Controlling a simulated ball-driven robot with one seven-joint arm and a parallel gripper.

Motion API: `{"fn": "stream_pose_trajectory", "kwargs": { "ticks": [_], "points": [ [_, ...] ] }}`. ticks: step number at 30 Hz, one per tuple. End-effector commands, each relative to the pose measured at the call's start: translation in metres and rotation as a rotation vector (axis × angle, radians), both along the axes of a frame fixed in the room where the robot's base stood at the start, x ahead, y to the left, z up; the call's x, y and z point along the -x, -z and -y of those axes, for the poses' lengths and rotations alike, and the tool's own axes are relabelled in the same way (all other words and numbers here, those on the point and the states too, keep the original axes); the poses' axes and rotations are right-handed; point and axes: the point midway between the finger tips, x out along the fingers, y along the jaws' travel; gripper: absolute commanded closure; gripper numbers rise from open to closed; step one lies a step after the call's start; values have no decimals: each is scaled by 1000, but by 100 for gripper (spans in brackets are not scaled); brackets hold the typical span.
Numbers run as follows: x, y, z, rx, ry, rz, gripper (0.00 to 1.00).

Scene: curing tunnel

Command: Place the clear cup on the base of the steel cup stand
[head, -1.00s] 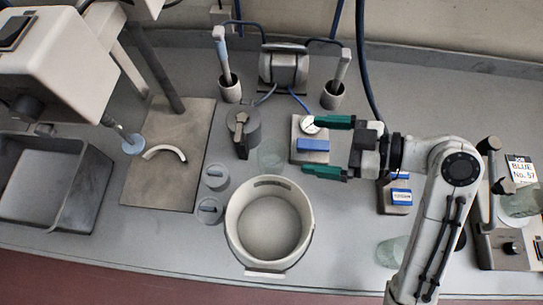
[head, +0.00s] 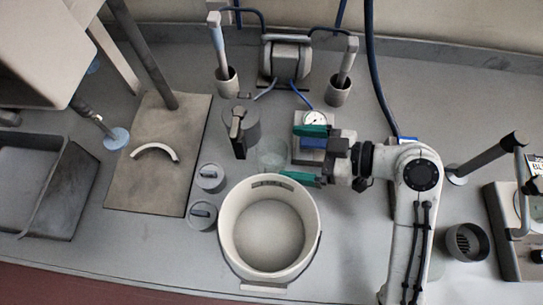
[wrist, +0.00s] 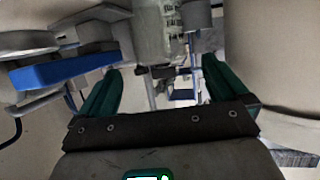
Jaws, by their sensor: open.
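The clear cup (head: 272,154) stands on the bench behind the white bucket, faint and see-through; in the wrist view the clear cup (wrist: 156,32) shows printed marks. My gripper (head: 308,155) is open and empty, its green fingers pointing left at the cup, a short way to the cup's right. In the wrist view the cup is beyond and between the fingertips of my gripper (wrist: 160,80). The steel cup stand (head: 130,185) appears to be the flat brownish plate at left, with a post and a pale curved stop. Its plate is bare in front of the stop.
The white bucket (head: 226,245) stands just in front of the cup. A grey lidded pot (head: 250,118) is behind left, two small grey weights (head: 210,178) lie left. A dial gauge block (head: 300,152) is beside my upper finger. A grey tray (head: 75,190) is far left.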

Motion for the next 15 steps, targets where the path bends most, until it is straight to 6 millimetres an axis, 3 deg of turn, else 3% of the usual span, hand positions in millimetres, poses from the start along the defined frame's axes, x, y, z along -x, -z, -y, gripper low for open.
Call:
{"fn": "stream_pose_trajectory", "kwargs": {
  "ticks": [8,15],
  "points": [
    [-4,5,-20,1,-3,-1,0],
    [-10,15,-51,-1,-3,-1,0]
  ]
}}
